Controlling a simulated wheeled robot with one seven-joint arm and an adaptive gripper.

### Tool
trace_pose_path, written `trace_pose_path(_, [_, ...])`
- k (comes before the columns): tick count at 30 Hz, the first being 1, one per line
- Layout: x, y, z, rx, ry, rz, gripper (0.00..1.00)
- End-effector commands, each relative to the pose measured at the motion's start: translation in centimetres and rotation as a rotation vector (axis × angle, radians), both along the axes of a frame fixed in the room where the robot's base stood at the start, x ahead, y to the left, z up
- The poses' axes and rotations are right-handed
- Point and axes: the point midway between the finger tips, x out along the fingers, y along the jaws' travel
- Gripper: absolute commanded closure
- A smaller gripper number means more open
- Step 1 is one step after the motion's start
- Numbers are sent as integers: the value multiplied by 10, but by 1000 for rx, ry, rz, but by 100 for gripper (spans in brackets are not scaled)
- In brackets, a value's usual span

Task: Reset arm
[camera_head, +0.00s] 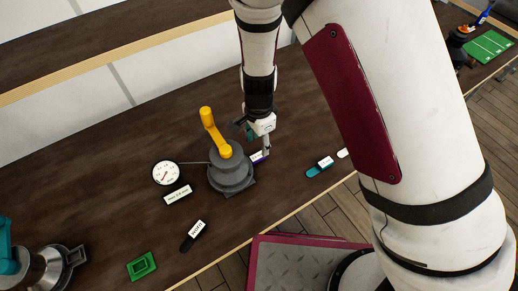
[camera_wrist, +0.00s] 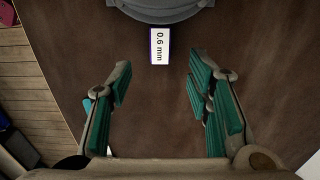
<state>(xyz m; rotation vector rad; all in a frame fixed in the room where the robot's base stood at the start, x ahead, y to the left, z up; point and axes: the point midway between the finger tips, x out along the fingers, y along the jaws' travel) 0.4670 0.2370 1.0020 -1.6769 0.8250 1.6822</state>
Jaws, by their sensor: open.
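My gripper (camera_head: 262,142) hangs from my arm over the dark table, just right of a grey winch-like device (camera_head: 230,172) with a yellow crank handle (camera_head: 208,120). In the wrist view my gripper (camera_wrist: 158,100) is open, its green-padded fingers wide apart with nothing between them. A small white label reading "0.6 mm" (camera_wrist: 159,46) with a purple edge lies ahead of the fingers, beside the grey device's base (camera_wrist: 160,8). In the head view the label is partly hidden by my gripper.
A round dial gauge (camera_head: 165,173) and a white label (camera_head: 177,195) stand left of the device. A black tagged item (camera_head: 194,236), a green square piece (camera_head: 142,266) and a teal tagged item (camera_head: 319,167) lie near the table's front edge. A metal and teal device (camera_head: 40,268) is at lower left.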

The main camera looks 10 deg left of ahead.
Motion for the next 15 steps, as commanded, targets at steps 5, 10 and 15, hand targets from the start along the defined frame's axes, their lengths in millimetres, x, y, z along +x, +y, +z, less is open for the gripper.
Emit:
trace_pose_path(5, [1, 1, 31, 2, -2, 1, 54])
trace_pose_path(10, [1, 0, 46, 1, -1, -1, 54])
trace_pose_path(15, [0, 0, 49, 0, 0, -2, 54])
